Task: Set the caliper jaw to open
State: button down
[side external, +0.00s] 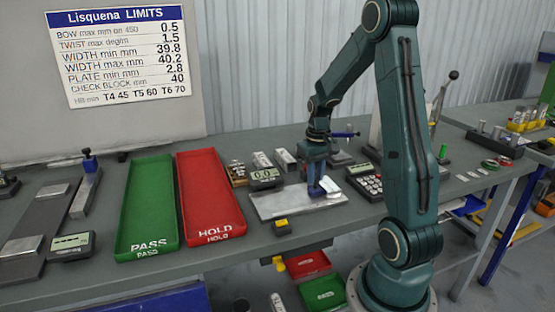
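My gripper (317,188) points down over the right part of a pale metal plate (285,205) on the table. Its blue fingers look close together, but I cannot tell whether they are open or shut. A small whitish piece (331,186) shows right beside the fingertips; I cannot tell whether they touch it. A dark display unit (265,178) behind the plate seems to read 0.0. I cannot make out a caliper jaw for sure; it may be hidden at the gripper. A blue-handled piece (90,162) stands on a bar at the left.
A green PASS tray (148,243) and a red HOLD tray (222,232) lie empty left of the plate. A keypad (370,186) lies right of it. A lever stand (442,95) rises behind my arm.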

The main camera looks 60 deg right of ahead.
jog(key=shift+w+a, duration=3.2)
jog(key=shift+w, duration=0.05)
jog(key=c, duration=1.3)
grip_release()
jog(key=shift+o, duration=0.2)
jog(key=shift+r, duration=0.1)
notch_tip(320, 180, up, 14)
